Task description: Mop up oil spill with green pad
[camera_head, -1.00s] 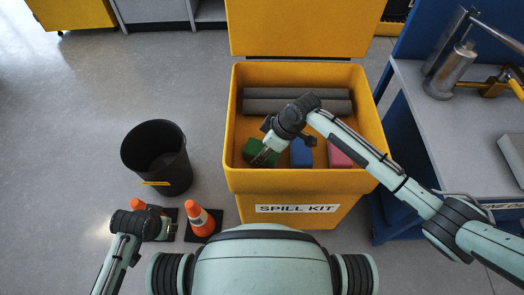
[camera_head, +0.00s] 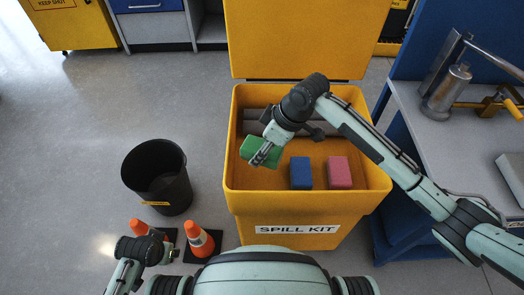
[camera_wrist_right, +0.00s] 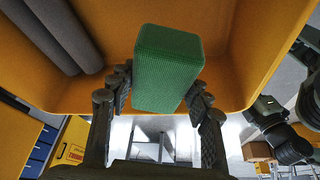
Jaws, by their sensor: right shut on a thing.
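The green pad (camera_head: 254,147) is a thick block in my right gripper (camera_head: 266,153), held above the left part of the open yellow spill kit bin (camera_head: 330,206). In the right wrist view the green pad (camera_wrist_right: 168,65) sits between both fingers of the right gripper (camera_wrist_right: 160,90). A blue pad (camera_head: 301,172) and a pink pad (camera_head: 339,172) lie in the bin to its right. My left gripper (camera_head: 170,252) is low at the left beside the cones, and its fingers are too small to read. I make out no oil spill in these views.
A black waste bin (camera_head: 157,172) stands left of the kit. Two orange cones (camera_head: 199,238) stand in front of it. Grey rolls (camera_head: 345,128) lie at the back of the kit. A workbench (camera_head: 440,140) is at the right. Open floor (camera_head: 70,150) lies at the left.

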